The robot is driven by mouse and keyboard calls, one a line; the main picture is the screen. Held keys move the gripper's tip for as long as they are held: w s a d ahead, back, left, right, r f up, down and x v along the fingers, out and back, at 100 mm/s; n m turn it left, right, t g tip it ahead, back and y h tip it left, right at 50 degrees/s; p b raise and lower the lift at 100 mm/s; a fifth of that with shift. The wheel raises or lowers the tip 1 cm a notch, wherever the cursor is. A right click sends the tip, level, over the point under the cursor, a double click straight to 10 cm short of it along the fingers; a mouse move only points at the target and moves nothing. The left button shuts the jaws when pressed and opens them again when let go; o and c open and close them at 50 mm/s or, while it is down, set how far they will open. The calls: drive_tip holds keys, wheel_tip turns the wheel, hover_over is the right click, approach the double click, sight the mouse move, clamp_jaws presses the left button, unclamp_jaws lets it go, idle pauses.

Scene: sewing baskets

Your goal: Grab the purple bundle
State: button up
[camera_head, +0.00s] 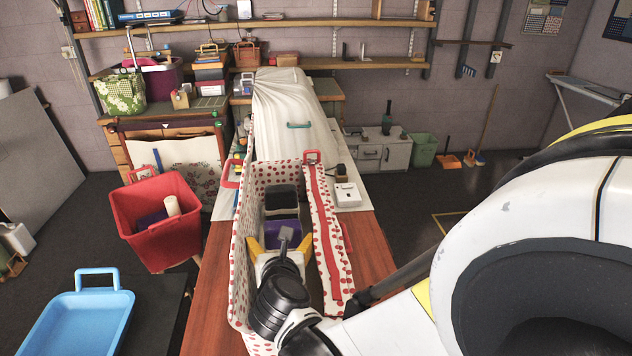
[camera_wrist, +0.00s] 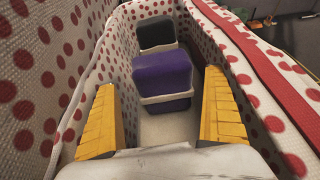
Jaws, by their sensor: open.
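The purple bundle (camera_wrist: 161,73) is a rounded block with a pale band around its lower part. It sits inside a white basket with red dots (camera_head: 240,250). In the head view the bundle (camera_head: 296,236) is partly covered by my gripper. A dark grey bundle (camera_wrist: 157,34) stands just behind it. My gripper (camera_wrist: 162,105) is open and empty, reaching down into the basket. Its yellow fingers are on the near side of the purple bundle, one toward each side, apart from it. In the head view, my gripper (camera_head: 284,243) shows from above.
The basket's dotted walls rise close on both sides of my gripper; the right rim has a red strip (camera_wrist: 258,50). A white box (camera_head: 347,196) stands right of the basket on the wooden table (camera_head: 205,318). A red bin (camera_head: 150,238) is at the left.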

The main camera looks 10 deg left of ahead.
drive_tip(key=x, duration=0.3)
drive_tip(key=shift+f+b, duration=0.25)
drive_tip(key=shift+b, duration=0.15)
drive_tip(key=shift+r, duration=0.1)
drive_tip(key=shift+c, duration=0.7)
drive_tip(key=c, duration=1)
drive_tip(key=shift+o, duration=0.2)
